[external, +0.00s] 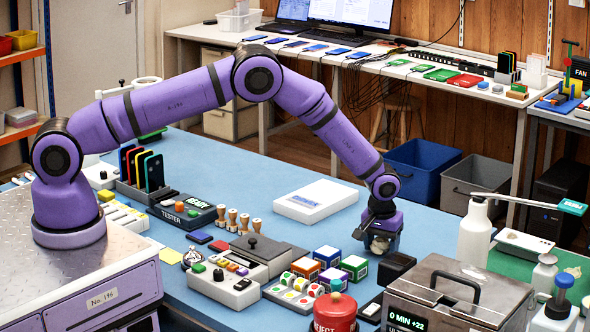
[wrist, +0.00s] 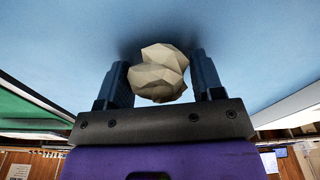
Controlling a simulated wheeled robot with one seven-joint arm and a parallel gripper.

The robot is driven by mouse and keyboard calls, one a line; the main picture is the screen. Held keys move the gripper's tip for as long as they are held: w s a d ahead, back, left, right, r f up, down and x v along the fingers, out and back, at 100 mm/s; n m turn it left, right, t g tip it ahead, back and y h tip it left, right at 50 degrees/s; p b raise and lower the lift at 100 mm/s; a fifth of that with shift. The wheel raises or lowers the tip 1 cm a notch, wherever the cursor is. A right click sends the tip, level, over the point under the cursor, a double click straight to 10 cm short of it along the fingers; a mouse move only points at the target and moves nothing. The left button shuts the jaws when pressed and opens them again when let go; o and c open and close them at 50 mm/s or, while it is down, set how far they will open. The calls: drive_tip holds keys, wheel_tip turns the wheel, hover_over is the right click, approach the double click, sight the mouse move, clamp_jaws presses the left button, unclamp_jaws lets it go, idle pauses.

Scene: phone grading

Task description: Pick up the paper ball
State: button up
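The paper ball (wrist: 160,75) is a crumpled, faceted, off-white lump. In the wrist view it sits between the two blue fingers of my gripper (wrist: 161,85), with no clear gap on either side, so the gripper looks shut on it. I cannot tell whether the ball still touches the table.
A metal box (external: 455,290) and a white bottle (external: 475,235) stand to the right. A white box (external: 316,201) lies behind left.

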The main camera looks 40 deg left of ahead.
drive_tip(key=c, duration=0.4)
drive_tip(key=shift+r, duration=0.1)
